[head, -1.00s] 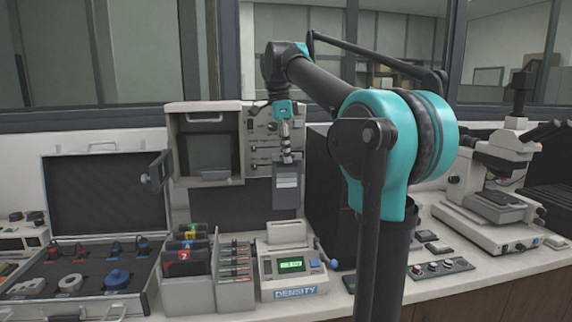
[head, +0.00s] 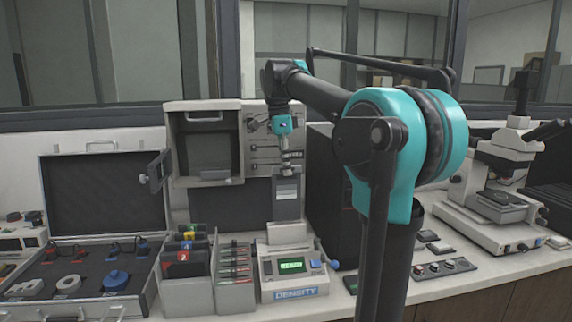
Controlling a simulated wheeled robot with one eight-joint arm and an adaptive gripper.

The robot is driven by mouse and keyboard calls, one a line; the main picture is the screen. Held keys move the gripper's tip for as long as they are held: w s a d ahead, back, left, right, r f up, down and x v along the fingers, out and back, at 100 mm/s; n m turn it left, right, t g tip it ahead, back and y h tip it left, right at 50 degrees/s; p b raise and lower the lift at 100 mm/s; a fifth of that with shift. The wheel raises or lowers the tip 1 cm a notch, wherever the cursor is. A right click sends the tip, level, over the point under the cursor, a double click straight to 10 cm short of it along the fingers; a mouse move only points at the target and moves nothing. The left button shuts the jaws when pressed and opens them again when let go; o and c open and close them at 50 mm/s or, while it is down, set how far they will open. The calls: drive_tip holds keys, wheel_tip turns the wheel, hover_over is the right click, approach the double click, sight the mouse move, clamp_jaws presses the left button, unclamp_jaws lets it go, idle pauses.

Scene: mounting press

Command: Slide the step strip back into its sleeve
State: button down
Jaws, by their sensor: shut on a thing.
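My gripper (head: 287,170) hangs from the arm over the densitometer. It is small in the picture and is shut on the top of a dark grey flat piece with a paler patch, which looks like the step strip (head: 286,208). The piece hangs upright, its lower end just above or behind the pale top of the densitometer (head: 292,293); I cannot tell if they touch. No sleeve is clearly marked; black sleeve-like holders with coloured, numbered tabs (head: 186,266) stand in a grey rack left of the densitometer.
A grey rack of pens or tools (head: 235,277) stands between the holders and the densitometer. An open case (head: 100,205) is at left, a microscope (head: 495,195) at right. A grey cabinet with an open door (head: 207,143) stands behind.

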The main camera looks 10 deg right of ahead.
sight(281, 173)
wheel_tip(281, 173, down, 7)
idle(0.9)
drive_tip(key=shift+f, duration=0.25)
drive_tip(key=shift+f, duration=4.45)
drive_tip(key=c, duration=1.5)
unclamp_jaws()
drive_tip(key=shift+o, duration=0.2)
drive_tip(key=shift+r, duration=0.1)
drive_tip(key=r, duration=0.4)
drive_tip(key=a+r, duration=0.1)
drive_tip(key=r, duration=0.6)
drive_tip(key=shift+a+r, duration=0.2)
drive_tip(key=shift+r, duration=0.2)
drive_tip(key=shift+s, duration=0.1)
